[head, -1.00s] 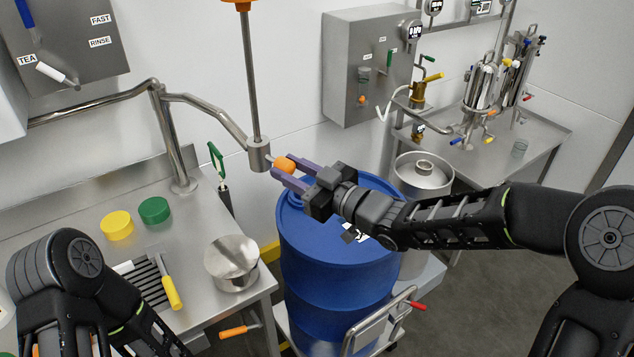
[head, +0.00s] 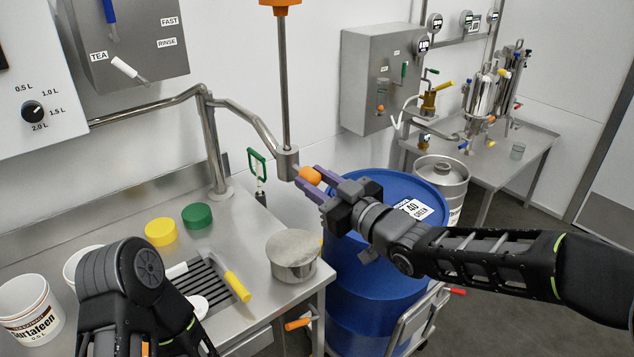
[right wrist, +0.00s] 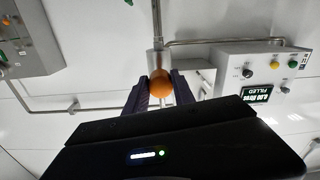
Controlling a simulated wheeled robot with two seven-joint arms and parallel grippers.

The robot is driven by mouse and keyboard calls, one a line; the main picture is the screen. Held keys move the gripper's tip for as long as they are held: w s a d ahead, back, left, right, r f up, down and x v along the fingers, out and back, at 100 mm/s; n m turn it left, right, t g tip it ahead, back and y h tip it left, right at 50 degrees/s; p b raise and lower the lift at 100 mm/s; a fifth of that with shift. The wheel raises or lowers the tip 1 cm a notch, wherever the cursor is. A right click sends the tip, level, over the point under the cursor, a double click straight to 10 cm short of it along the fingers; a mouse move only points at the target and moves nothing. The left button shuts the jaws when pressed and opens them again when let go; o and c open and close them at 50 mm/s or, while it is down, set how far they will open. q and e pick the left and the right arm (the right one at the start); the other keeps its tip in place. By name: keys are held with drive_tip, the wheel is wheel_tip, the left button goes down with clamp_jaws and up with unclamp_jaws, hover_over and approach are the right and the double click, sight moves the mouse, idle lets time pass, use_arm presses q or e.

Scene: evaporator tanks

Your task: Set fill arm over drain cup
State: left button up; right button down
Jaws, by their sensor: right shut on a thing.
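The fill arm (head: 240,115) is a bent steel pipe on a post at the back of the steel table, ending in a nozzle block (head: 287,163) with an orange knob (head: 311,175). My right gripper (head: 318,182) is shut on that knob; the right wrist view also shows the orange knob (right wrist: 160,88) between the fingers. A round steel cup (head: 292,255) at the table's right corner looks like the drain cup. In the head view the nozzle appears above it, but the exact alignment in depth is unclear. My left gripper is out of frame; only its arm shows.
A blue drum (head: 372,265) on a cart stands right of the table, below my right arm. Yellow (head: 161,232) and green (head: 197,215) lids, a grate (head: 205,285) and white tubs (head: 30,310) occupy the table. A steel keg (head: 440,180) stands behind the drum.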

drive_tip(key=c, duration=1.1)
unclamp_jaws()
drive_tip(key=shift+o, duration=0.2)
drive_tip(key=shift+d, duration=0.1)
drive_tip(key=v, duration=0.7)
drive_tip(key=shift+s+d, duration=0.2)
drive_tip(key=shift+s, duration=0.1)
